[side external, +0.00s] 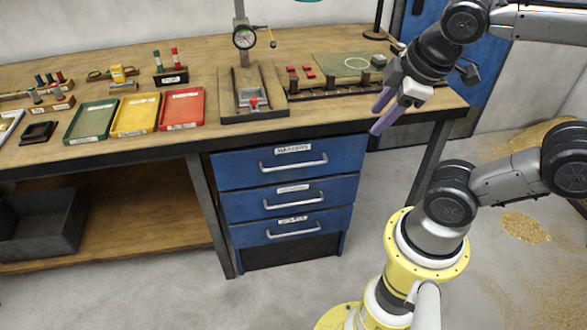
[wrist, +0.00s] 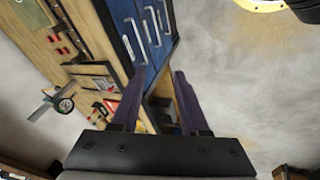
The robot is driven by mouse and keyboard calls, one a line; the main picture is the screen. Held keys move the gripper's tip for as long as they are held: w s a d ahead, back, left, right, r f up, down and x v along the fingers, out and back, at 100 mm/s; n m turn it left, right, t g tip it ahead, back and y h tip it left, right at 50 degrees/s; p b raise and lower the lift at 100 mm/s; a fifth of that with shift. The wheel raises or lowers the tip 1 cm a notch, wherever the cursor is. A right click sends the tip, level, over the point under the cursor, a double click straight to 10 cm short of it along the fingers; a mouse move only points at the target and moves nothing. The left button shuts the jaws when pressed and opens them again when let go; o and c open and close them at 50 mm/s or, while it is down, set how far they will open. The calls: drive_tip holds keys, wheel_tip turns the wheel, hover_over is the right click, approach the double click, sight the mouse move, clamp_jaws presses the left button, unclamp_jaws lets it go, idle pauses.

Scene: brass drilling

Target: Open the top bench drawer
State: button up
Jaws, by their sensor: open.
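The blue drawer unit hangs under the wooden bench. Its top drawer (side external: 240,174) is shut, with a label and a horizontal silver handle (side external: 293,166). Two more blue drawers with silver handles sit below it, also shut. My gripper (side external: 380,115) is open and empty, with purple fingers, above and to the right of the top drawer near the bench's front right edge. In the wrist view the gripper fingers (wrist: 155,95) point toward the drawer unit, and several silver handles (wrist: 140,35) show on the blue fronts. The fingers are apart from the handles.
The bench top (side external: 330,105) holds green, yellow and red trays (side external: 183,108), a drill press (side external: 246,85) and small racks. A dark bin (side external: 42,225) sits on the lower shelf. The floor (side external: 290,285) before the drawers is clear. Brass-coloured shavings (side external: 525,228) lie at right.

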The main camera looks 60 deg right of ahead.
drive_tip(key=w+d+f+n+g+h, duration=0.2)
drive_tip(key=w+f+n+h, duration=0.25)
drive_tip(key=w+n, duration=0.55)
drive_tip(key=w+d+f+n+g+h, duration=0.25)
drive_tip(key=w+f+n+h, duration=0.2)
drive_tip(key=w+n, duration=0.5)
drive_tip(key=w+a+f+n+t+h, duration=0.2)
drive_tip(key=f+n, duration=0.3)
drive_tip(key=f, duration=0.1)
drive_tip(key=w+a+f+n+t+h, duration=0.1)
drive_tip(key=w+a+f+n, duration=0.15)
drive_tip(key=f+n, duration=0.3)
drive_tip(key=n+t, duration=0.3)
drive_tip(key=n, duration=0.3)
hover_over(293, 170)
drive_tip(key=s+a, duration=0.3)
drive_tip(key=a, duration=0.1)
drive_tip(key=shift+h, duration=0.3)
drive_tip(key=f, duration=1.4)
drive_tip(key=shift+w+a, duration=0.15)
drive_tip(key=shift+a, duration=0.05)
clamp_jaws()
